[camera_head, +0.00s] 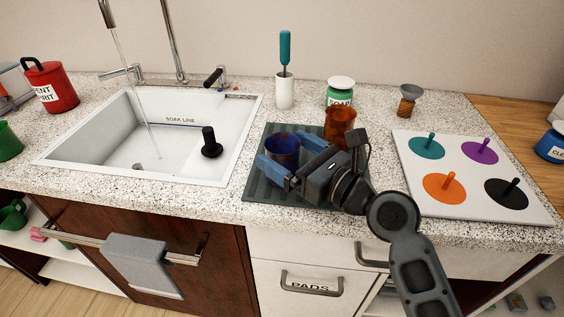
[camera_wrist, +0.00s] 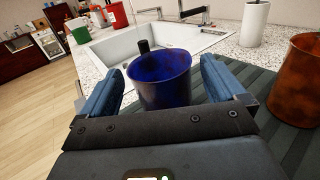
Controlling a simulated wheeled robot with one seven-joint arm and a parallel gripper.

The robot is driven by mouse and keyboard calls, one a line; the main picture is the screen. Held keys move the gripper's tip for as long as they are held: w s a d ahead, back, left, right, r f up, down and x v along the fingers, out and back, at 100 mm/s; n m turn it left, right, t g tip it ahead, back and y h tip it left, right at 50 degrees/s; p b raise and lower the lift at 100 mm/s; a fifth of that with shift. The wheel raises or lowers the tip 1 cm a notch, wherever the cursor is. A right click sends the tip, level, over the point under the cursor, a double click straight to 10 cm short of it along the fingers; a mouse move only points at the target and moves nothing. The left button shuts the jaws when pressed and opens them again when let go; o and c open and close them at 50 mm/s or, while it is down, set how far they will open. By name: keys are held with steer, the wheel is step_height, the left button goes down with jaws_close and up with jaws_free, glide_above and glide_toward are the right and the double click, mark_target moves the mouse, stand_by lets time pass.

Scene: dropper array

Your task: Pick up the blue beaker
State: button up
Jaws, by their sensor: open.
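The blue beaker (camera_head: 281,150) stands upright on a dark ribbed mat (camera_head: 258,190) just right of the sink. It also shows in the wrist view (camera_wrist: 160,80), between the two blue fingers. My gripper (camera_head: 284,168) is open, with one finger on each side of the beaker. In the wrist view my gripper (camera_wrist: 165,85) shows a gap between each finger and the beaker. The beaker's lower part is partly hidden by my gripper in the head view.
An orange-brown beaker (camera_head: 339,124) stands on the mat close behind my gripper. The sink (camera_head: 100,150) has running water and a black plug. A white board (camera_head: 535,208) with coloured knobbed discs lies at right. A soap jar (camera_head: 340,95) stands behind.

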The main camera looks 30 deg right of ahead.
mark_target(271, 143)
steer(key=shift+x, duration=1.75)
steer(key=shift+f, duration=0.15)
steer(key=c, duration=1.2)
